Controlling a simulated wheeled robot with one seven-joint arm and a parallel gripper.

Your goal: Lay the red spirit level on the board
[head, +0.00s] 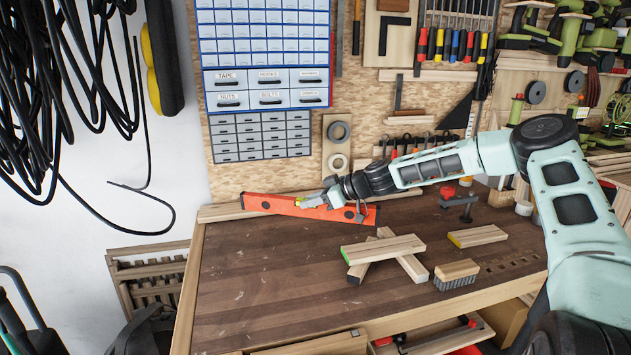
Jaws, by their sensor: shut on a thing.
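The red spirit level (283,206) is a long orange-red bar in the head view, slanting slightly down to the right. My gripper (331,200) is shut on it near its middle and holds it over the back part of the workbench. A wooden board (383,249) with a green end lies at the middle right of the bench, on top of crossed pieces of wood. The level is behind and to the left of this board, apart from it. Another board (477,236) with a yellow end lies farther right. I cannot tell which board is meant.
A wooden brush (456,274) sits at the right front of the workbench (255,285). A red-handled clamp (459,204) stands at the back right. The left and front of the bench top are clear. Drawer cabinets (262,136) hang on the back wall.

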